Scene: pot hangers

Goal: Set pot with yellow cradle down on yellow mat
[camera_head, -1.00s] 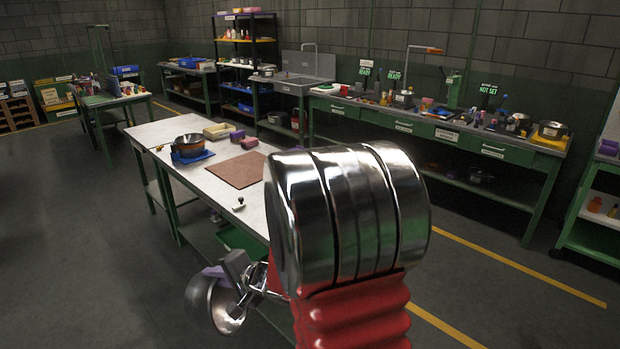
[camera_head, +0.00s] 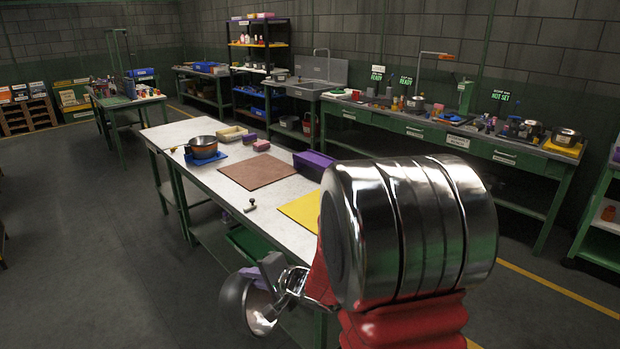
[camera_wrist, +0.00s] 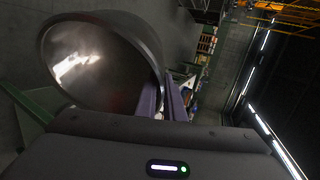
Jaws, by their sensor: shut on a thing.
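My gripper (camera_head: 258,280) is shut on a steel pot (camera_head: 240,302), which hangs in the air in front of the near bench, tilted with its mouth to the side. In the wrist view my gripper (camera_wrist: 166,92) has its purple fingers at the rim of the pot (camera_wrist: 100,62). No yellow cradle shows on it. The yellow mat (camera_head: 298,209) lies flat on the white bench, its right part hidden by my arm. The visible part of the mat is bare. The pot is in front of and below the mat in the picture.
The white bench (camera_head: 205,182) also holds a brown mat (camera_head: 258,171), a small knobbed tool (camera_head: 250,205), a purple bin (camera_head: 313,162) and a dark pot (camera_head: 203,148) on a blue mat. Another yellow mat (camera_head: 562,149) with a pot lies on the back bench.

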